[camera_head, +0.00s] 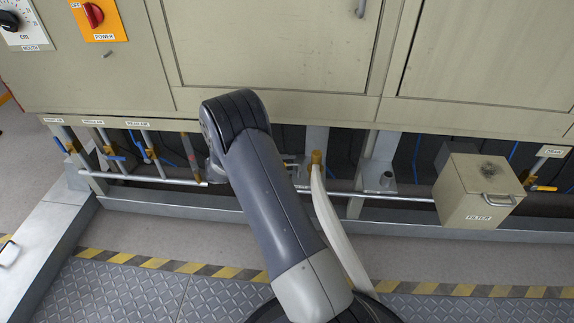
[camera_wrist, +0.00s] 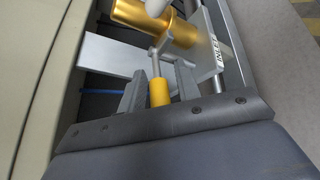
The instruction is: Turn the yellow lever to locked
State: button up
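The yellow lever (camera_wrist: 160,92) shows in the wrist view as a yellow grip on a thin metal stem, below a brass valve body (camera_wrist: 155,22). My gripper (camera_wrist: 160,80) has one grey finger on each side of the lever, very near it. I cannot tell whether both fingers touch it. A tilted INLET label (camera_wrist: 216,56) is just right of the valve. In the head view my arm hides the gripper and the lever; a brass fitting (camera_head: 316,158) with a pale hose shows right of the arm.
A horizontal pipe (camera_head: 395,197) runs under the furnace panels (camera_head: 275,45). Several blue-handled valves (camera_head: 113,155) stand at the left. A FILTER box (camera_head: 478,192) and a drain valve (camera_head: 538,187) are at the right. Open floor lies in front, with a yellow-black stripe (camera_head: 210,270).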

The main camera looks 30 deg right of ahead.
grip_shut()
